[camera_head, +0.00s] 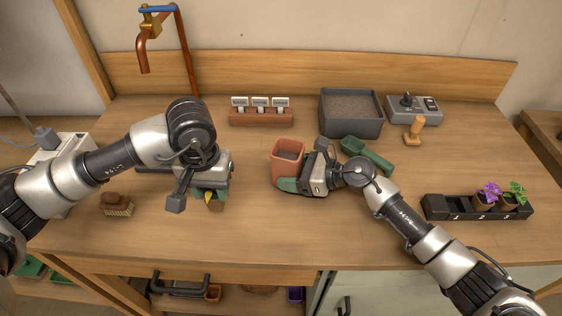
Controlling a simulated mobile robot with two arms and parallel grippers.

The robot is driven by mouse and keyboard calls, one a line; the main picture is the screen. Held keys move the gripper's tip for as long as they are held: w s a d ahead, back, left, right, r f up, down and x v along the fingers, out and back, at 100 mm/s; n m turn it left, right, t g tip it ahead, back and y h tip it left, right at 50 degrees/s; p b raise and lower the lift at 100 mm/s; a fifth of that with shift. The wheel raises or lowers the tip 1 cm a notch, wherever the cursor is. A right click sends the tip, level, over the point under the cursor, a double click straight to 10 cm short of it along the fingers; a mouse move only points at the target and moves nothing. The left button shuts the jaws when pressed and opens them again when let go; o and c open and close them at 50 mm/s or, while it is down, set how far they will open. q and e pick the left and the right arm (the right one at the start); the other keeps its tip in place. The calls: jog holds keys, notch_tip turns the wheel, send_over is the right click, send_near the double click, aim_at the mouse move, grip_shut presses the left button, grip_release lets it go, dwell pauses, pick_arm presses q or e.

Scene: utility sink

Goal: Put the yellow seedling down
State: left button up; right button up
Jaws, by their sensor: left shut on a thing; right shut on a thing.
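My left gripper (211,193) points down over the left-middle of the bench and is shut on the yellow seedling (214,199). Only a bit of yellow, some green and a small brown part of it show below the fingers; the rest is hidden. I cannot tell whether it touches the bench. My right gripper (292,185) is shut on a square terracotta pot (287,151) at the middle of the bench; dark fill shows inside the pot. A black numbered rack (436,208) at the right holds a purple seedling (488,193) and a green seedling (516,190).
A grey soil bin (352,128), a green scoop (368,153), a wooden stamp (414,132) and a grey control box (428,113) stand at the back right. A label block (261,118) stands at back centre. A brush (117,203) lies at left. The front middle is clear.

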pick_arm(q)
jog(key=w+d+r+m, duration=0.1)
jog(key=w+d+r, duration=0.4)
jog(key=w+d, duration=0.1)
pick_arm(e)
jog(key=shift+w, duration=0.1)
jog(key=shift+d, duration=0.1)
pick_arm(q)
notch_tip(320, 180, up, 8)
jog(key=f+m, duration=0.1)
jog(key=m, duration=0.1)
send_over(288, 140)
jog(key=s, duration=0.3)
notch_tip(288, 140, down, 9)
jog(key=shift+r, duration=0.2)
jog(key=o, duration=0.9)
jog(key=shift+f, duration=0.15)
jog(key=shift+o, duration=0.2)
